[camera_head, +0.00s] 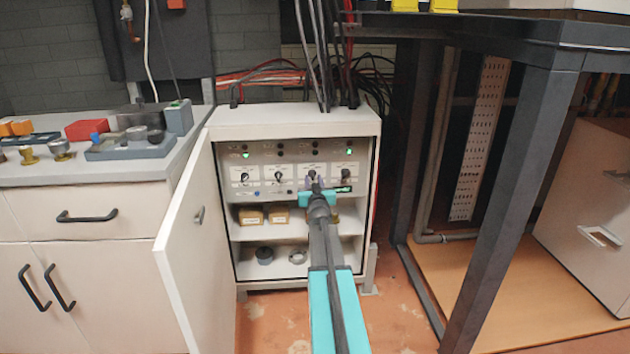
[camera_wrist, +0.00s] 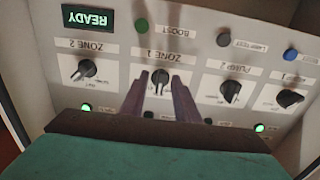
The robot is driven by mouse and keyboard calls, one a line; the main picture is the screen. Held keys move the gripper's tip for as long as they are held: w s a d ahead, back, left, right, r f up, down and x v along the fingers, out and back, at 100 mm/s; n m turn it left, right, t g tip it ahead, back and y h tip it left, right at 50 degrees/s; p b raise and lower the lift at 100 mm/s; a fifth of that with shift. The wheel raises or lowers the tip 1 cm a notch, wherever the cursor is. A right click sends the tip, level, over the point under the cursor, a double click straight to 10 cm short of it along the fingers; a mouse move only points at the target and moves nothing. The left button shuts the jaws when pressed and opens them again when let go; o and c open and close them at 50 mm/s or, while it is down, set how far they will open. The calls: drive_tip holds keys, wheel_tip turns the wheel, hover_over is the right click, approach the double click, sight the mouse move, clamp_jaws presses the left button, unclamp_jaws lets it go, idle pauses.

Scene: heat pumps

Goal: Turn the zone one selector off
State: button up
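The zone 1 selector (camera_wrist: 160,76) is a black rotary knob on the white control panel (camera_wrist: 200,70), which appears upside down in the wrist view. Its white mark points down in that picture. My gripper (camera_wrist: 160,79) is open, with one purple finger on each side of this knob. I cannot tell whether either finger touches it. In the head view my gripper (camera_head: 315,184) is at the panel inside the open cabinet (camera_head: 300,121), in front of the third knob from the left, which it partly covers.
The zone 2 knob (camera_wrist: 87,68) and pump 2 knob (camera_wrist: 230,88) flank the selector. A green READY display (camera_wrist: 90,18) is lit. The cabinet door (camera_head: 190,245) stands open at left. A dark table leg (camera_head: 510,200) stands at right.

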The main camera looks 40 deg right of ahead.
sight(313, 177)
drive_tip(key=shift+r, duration=0.2)
drive_tip(key=shift+a, duration=0.1)
drive_tip(key=shift+p+v, duration=0.35)
drive_tip(key=shift+v, duration=1.15)
drive_tip(key=p+v, duration=0.2)
drive_tip(key=v, duration=0.8)
drive_tip(key=shift+s+a, duration=0.2)
drive_tip(key=shift+s, duration=0.05)
drive_tip(key=shift+f, duration=0.1)
